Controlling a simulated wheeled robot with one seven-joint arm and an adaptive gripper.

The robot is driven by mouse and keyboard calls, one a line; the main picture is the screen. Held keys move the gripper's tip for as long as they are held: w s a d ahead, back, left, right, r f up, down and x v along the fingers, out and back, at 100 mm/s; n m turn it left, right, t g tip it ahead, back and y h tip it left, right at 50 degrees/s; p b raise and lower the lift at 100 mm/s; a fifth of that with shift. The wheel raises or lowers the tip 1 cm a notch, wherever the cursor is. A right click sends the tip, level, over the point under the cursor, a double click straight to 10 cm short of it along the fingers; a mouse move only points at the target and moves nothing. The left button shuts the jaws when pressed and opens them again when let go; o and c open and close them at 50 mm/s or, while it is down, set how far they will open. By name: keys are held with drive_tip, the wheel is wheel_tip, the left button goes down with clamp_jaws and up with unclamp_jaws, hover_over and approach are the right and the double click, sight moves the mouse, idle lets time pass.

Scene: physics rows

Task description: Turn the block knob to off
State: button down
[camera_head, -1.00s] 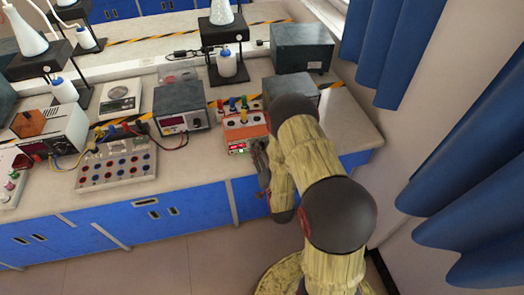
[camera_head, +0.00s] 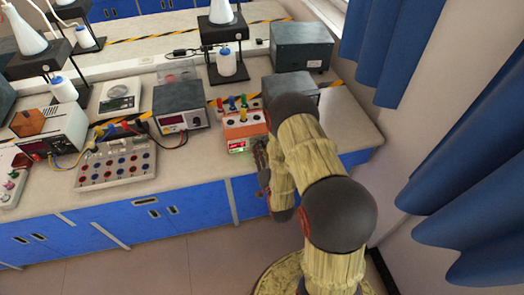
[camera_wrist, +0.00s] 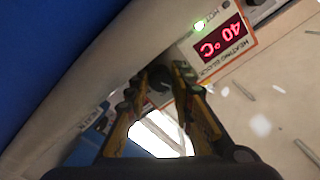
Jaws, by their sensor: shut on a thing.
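The heating block (camera_head: 240,128) is an orange and white box with coloured tubes in its top, near the bench's front edge. In the wrist view its front panel (camera_wrist: 222,44) shows upside down, with a red "40 °C" display, a lit green lamp and the words "HEATING BLOCK". My gripper (camera_wrist: 159,78) is shut on a dark knob (camera_wrist: 158,73) on this front panel. The fingers cover much of the knob, and its pointer and markings cannot be read. In the head view my gripper (camera_head: 262,154) is at the block's right front, partly hidden by my arm.
A dark box (camera_head: 291,88) stands behind the block. A power supply (camera_head: 181,108) with cables and a socket board (camera_head: 117,164) stand to the left. Blue curtains (camera_head: 425,60) hang at the right. Bare bench lies between the supply and the block.

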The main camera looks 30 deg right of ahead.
drive_tip(key=n+b, duration=0.2)
drive_tip(key=n, duration=0.2)
drive_tip(key=shift+n, duration=0.4)
drive_tip(key=n+b, duration=0.2)
drive_tip(key=n, duration=0.2)
drive_tip(key=shift+d+n, duration=0.1)
drive_tip(key=shift+n, duration=0.2)
drive_tip(key=c, duration=1.5)
unclamp_jaws()
drive_tip(key=shift+c, duration=0.2)
drive_tip(key=v, duration=0.7)
drive_tip(key=shift+s, duration=0.3)
